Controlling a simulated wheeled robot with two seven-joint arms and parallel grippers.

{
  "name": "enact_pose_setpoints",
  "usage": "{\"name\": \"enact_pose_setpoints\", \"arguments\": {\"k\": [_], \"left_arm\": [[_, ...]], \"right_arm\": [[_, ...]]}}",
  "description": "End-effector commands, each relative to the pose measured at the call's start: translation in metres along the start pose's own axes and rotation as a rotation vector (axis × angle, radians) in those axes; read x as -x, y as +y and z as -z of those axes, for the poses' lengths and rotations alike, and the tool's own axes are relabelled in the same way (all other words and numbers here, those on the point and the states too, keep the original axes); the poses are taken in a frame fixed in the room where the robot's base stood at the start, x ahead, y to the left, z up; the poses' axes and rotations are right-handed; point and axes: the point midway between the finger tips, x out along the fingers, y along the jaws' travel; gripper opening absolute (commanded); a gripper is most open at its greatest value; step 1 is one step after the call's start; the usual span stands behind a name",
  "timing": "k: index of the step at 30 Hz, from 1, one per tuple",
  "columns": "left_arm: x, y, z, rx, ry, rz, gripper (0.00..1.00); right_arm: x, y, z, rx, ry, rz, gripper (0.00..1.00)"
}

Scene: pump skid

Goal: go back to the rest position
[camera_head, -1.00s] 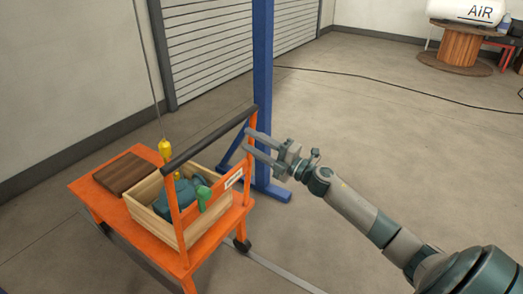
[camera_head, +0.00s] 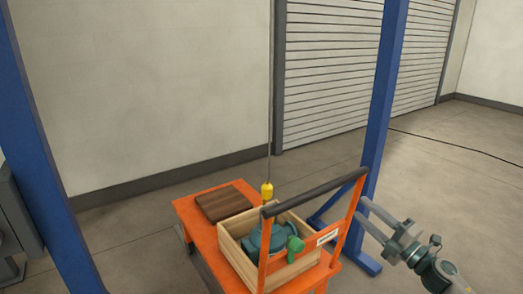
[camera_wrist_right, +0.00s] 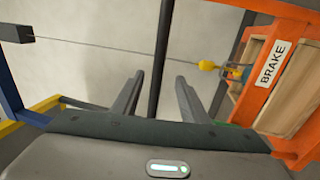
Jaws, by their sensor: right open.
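My right gripper (camera_head: 366,213) is open and empty, at the right of the orange cart (camera_head: 187,207), close to its handle post. In the right wrist view its two fingers (camera_wrist_right: 157,98) stand apart, and the black handle bar (camera_wrist_right: 161,50) shows beyond the gap between them. I cannot tell how near the fingers are to the bar. The cart carries a wooden crate (camera_head: 236,257) with a teal pump (camera_head: 262,237) and a green part (camera_head: 295,245) in it. My left gripper is not in view.
A yellow hoist hook (camera_head: 267,191) hangs on a cable above the crate. A brown wooden board (camera_head: 223,203) lies on the cart. Blue posts (camera_head: 384,110) stand at left and right. The orange panel reads BRAKE (camera_wrist_right: 272,63). Floor is free at the right (camera_head: 455,190).

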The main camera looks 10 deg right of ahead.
Motion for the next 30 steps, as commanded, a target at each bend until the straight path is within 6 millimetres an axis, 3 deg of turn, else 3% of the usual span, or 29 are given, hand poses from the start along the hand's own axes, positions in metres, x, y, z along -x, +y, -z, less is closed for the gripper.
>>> {"name": "enact_pose_setpoints", "arguments": {"k": [5, 8, 11, 16, 23, 30], "left_arm": [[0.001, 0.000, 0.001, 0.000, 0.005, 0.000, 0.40], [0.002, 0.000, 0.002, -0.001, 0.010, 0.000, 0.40], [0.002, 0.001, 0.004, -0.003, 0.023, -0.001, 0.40], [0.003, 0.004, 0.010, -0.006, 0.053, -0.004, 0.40], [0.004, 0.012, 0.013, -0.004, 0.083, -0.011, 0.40], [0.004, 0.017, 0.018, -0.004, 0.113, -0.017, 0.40]], "right_arm": [[0.005, -0.023, -0.002, -0.062, -0.037, 0.019, 0.40], [0.013, -0.054, -0.004, -0.146, -0.089, 0.044, 0.40], [0.027, -0.099, -0.003, -0.260, -0.164, 0.084, 0.40], [0.065, -0.193, 0.010, -0.485, -0.322, 0.177, 0.40], [0.131, -0.314, 0.057, -0.764, -0.537, 0.323, 0.40], [0.211, -0.418, 0.136, -1.011, -0.747, 0.488, 0.40]]}}
